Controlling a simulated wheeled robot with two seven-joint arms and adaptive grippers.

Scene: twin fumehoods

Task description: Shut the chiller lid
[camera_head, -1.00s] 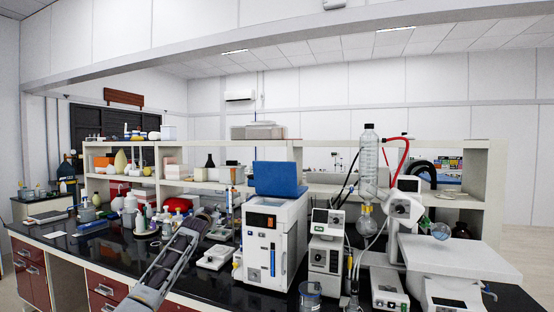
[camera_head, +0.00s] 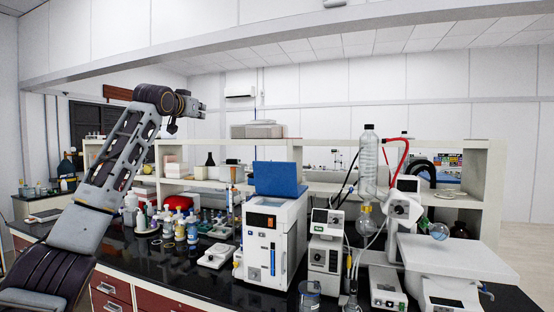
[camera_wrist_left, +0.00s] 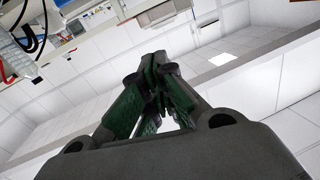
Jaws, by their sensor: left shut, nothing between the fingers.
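The chiller (camera_head: 268,245) is a white box with a dark display and a blue strip on its front, standing on the black bench in the head view. Its blue lid (camera_head: 280,178) stands raised at the top, tilted up and open. My left gripper (camera_head: 200,108) is up in the air to the left of the lid and higher than it, apart from it and touching nothing. In the left wrist view its dark fingers (camera_wrist_left: 162,88) are closed together and empty. My right gripper is not in view.
White instruments with a tall glass condenser (camera_head: 368,165) and hoses stand close right of the chiller. Bottles (camera_head: 180,228) and a small white device (camera_head: 216,255) stand to its left. A shelf (camera_head: 330,187) runs behind. Air above the lid is clear.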

